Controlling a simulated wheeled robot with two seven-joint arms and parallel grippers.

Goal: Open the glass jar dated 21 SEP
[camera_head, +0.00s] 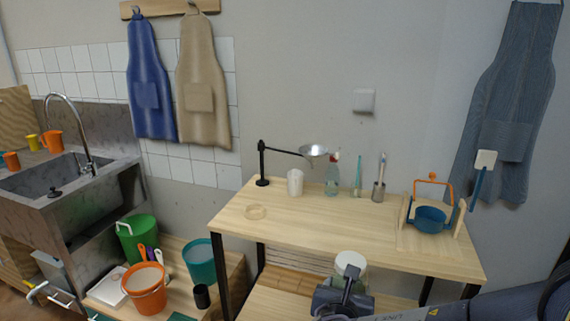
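A glass jar (361,281) with a white lid (350,261) shows at the bottom centre, overlapping the front edge of the worktable. The lid sits on the jar. My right gripper (350,284), on the dark arm from the lower right, is at the jar with a dark finger across the glass. It appears shut on the jar and holds it upright in front of the table. The gripper hides much of the jar, and no date can be read. My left gripper is not in view.
The wooden worktable (330,223) has a clear middle. A white cup (295,182), a spray bottle (332,177) and a brush holder (378,192) stand at its back. A blue pot (430,219) in a wooden stand is at the right. Buckets (145,297) stand lower left.

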